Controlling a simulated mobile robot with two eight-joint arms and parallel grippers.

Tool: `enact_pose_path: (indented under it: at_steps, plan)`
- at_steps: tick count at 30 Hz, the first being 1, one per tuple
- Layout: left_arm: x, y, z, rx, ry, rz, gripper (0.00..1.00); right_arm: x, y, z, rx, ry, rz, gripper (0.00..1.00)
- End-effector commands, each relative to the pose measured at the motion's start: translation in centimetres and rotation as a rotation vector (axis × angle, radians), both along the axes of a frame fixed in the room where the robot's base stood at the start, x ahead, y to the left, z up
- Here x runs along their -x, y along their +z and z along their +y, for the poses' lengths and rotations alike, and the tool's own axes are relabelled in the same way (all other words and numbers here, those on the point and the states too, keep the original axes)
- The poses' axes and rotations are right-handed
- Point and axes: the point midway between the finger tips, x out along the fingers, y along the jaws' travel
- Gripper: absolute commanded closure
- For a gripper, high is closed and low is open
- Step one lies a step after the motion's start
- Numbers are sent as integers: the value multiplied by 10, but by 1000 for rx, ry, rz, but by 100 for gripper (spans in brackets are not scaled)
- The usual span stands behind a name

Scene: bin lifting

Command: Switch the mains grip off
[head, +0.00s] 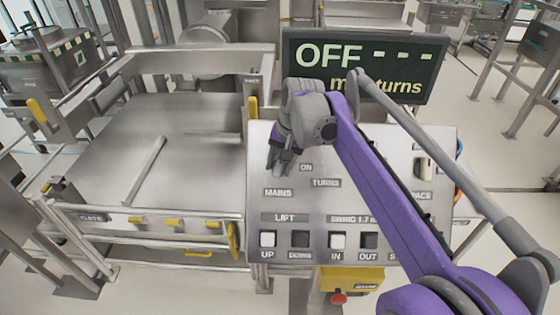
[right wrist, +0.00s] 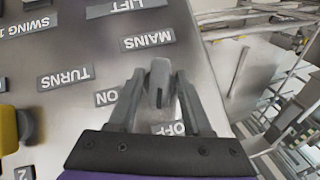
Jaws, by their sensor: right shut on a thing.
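The sloping metal control panel (head: 300,205) stands in front of me, with a MAINS label (head: 278,193) at its left. My right gripper (head: 280,162) is over the panel's upper left, above that label, and hides the mains grip in the head view. In the right wrist view the mains grip (right wrist: 158,82) is a narrow grey handle between the two fingers of my right gripper (right wrist: 160,95), which are shut on it. The ON label (right wrist: 106,97) lies beside the fingers; the OFF label (right wrist: 170,128) is partly covered by them. My left gripper is out of view.
A dark display (head: 362,65) behind the panel reads OFF with dashes; my arm covers part of its lower line. Lift and swing buttons (head: 300,240) line the panel's front. A metal frame with a flat bed (head: 165,150) stands at left. A yellow box with a red button (head: 340,290) hangs below.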

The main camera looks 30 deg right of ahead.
Motion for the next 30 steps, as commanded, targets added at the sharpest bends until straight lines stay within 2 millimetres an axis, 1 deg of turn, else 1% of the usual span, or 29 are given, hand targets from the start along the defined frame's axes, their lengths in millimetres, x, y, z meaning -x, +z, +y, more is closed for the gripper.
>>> enact_pose_path:
  at_steps: [1, 3, 15, 30]
  plan:
    - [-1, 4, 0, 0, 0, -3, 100, -2, 3, 0, 26, 26, 10, 100]
    - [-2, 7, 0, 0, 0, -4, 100, -3, 3, 1, 60, 59, 30, 100]
    - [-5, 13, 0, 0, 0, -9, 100, -3, 2, 1, 193, 187, 111, 100]
    - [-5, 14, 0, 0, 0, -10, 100, -3, 1, 0, 217, 209, 124, 100]
